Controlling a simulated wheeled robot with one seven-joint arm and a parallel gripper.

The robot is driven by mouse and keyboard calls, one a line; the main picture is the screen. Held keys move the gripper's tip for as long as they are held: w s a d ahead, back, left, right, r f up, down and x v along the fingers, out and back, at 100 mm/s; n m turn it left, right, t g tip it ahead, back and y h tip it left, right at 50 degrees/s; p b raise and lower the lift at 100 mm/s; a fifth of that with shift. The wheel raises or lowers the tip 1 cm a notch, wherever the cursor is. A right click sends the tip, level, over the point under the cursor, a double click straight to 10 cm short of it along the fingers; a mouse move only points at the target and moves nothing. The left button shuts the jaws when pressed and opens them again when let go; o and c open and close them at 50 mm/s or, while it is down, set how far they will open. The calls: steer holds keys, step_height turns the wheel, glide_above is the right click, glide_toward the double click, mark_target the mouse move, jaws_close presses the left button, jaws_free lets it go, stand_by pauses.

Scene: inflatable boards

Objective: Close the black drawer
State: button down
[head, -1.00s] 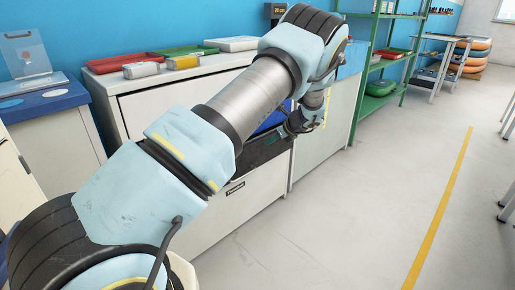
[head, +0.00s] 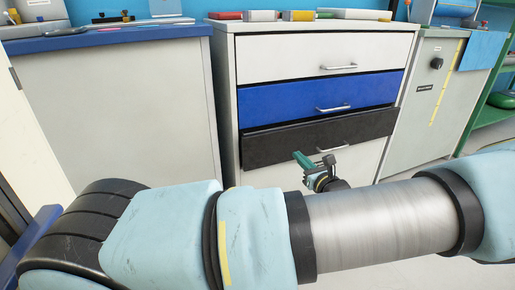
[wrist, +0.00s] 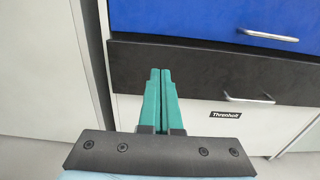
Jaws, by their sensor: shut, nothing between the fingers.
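The black drawer (head: 275,143) is the third front down in a white cabinet, below a blue drawer (head: 290,103). Its front stands out slightly from the cabinet, with a thin strip of its top edge showing. It also fills the middle of the wrist view (wrist: 205,72), with its silver handle (wrist: 252,99) to the right. My gripper (head: 298,156) has its teal fingers together and empty, at the drawer's lower edge in the head view. In the wrist view the fingertips (wrist: 160,72) overlap the drawer front left of the handle; I cannot tell whether they touch.
A white top drawer (head: 310,55) looks shut. A grey cabinet with a blue top (head: 110,38) stands to the left, and a grey unit with a black knob (head: 432,95) to the right. Boxes (head: 300,16) lie on the white cabinet.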

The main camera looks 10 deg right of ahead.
steer(key=b, duration=0.2)
glide_toward(273, 130)
steer(key=x, duration=0.4)
steer(key=shift+w+a+f, duration=0.1)
steer(key=shift+w+f, duration=0.05)
steer(key=shift+f, duration=0.1)
steer(key=shift+w+a+r, duration=0.1)
steer(key=shift+w, duration=0.45)
steer(key=shift+p+x, duration=0.5)
steer(key=shift+x, duration=1.7)
steer(key=shift+w+r, duration=0.15)
steer(key=shift+r, duration=0.05)
